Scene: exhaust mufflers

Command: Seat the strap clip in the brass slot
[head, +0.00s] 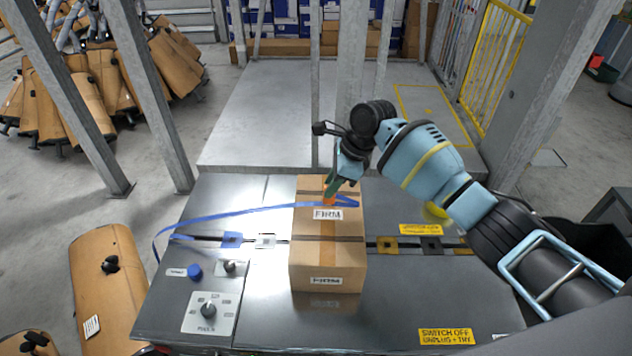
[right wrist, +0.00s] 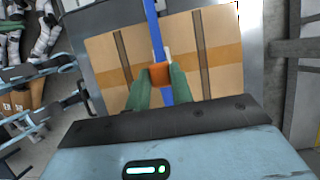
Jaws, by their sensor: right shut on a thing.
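My right gripper (head: 333,187) is over the top of the cardboard boxes, its fingers shut on the orange strap clip (head: 328,200). In the right wrist view the green fingers pinch the orange clip (right wrist: 160,74) from both sides. The blue strap (head: 235,212) runs from the table's left edge over the boxes to the clip, with a loop right of it. The brass slot (head: 387,245) is in the table top just right of the boxes, below and right of the clip and apart from it. My left gripper is out of view.
Cardboard boxes (head: 327,255) marked FIRM stand mid-table between the slots. A blue slot (head: 231,240) and a white slot (head: 265,241) lie left of them, a dark slot (head: 431,245) right of the brass one. A knob panel (head: 208,311) is at front left. Grey posts stand behind.

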